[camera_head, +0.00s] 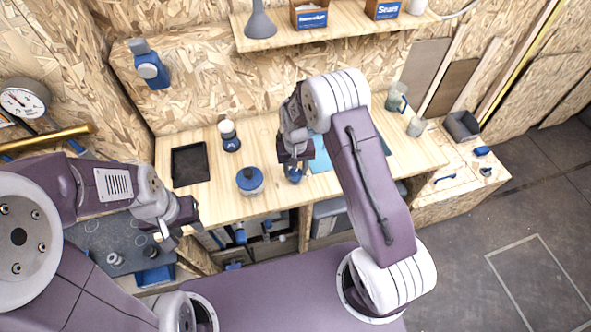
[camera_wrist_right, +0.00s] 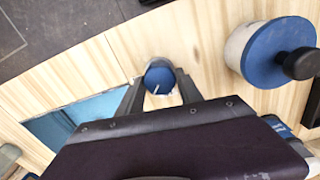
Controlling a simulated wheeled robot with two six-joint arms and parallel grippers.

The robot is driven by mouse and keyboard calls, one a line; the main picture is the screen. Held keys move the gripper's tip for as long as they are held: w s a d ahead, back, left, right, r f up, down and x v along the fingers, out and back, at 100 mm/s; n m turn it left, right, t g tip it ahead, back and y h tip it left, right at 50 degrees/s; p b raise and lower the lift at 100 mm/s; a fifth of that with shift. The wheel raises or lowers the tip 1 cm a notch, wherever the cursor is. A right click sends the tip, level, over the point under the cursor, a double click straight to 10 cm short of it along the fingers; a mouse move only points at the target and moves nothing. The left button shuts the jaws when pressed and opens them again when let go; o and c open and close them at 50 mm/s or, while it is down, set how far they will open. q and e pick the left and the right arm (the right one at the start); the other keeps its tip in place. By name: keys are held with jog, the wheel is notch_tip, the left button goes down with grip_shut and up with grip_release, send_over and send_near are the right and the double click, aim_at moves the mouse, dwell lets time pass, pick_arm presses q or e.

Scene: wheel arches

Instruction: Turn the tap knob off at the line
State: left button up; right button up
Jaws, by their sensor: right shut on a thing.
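A round blue knob (camera_head: 293,174) sits at the front of the wooden bench, below my right gripper (camera_head: 295,160). In the right wrist view the blue knob (camera_wrist_right: 160,78) lies between the fingertips of my right gripper (camera_wrist_right: 160,92), which is shut on it. A small white mark shows on the knob's face, near its lower edge. Whether that mark meets any line on the bench cannot be made out. My left gripper (camera_head: 178,228) hangs at the left, in front of the bench and away from the knob; its jaw gap is unclear.
A blue-topped can with a dark knob (camera_head: 250,181) stands left of the right gripper. A black tray (camera_head: 189,164) and a white-and-blue item (camera_head: 229,135) are further left. A light-blue sheet (camera_head: 320,155) lies right of the knob. A shelf (camera_head: 330,30) runs above the bench.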

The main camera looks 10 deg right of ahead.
aim_at(296, 172)
jog(key=shift+w+r, duration=0.1)
jog(key=shift+w, duration=0.05)
jog(key=o, duration=1.3)
jog(key=shift+o, duration=0.3)
notch_tip(296, 172, up, 9)
jog(key=b, duration=0.1)
jog(key=shift+b, duration=0.4)
jog(key=shift+d+r, duration=0.1)
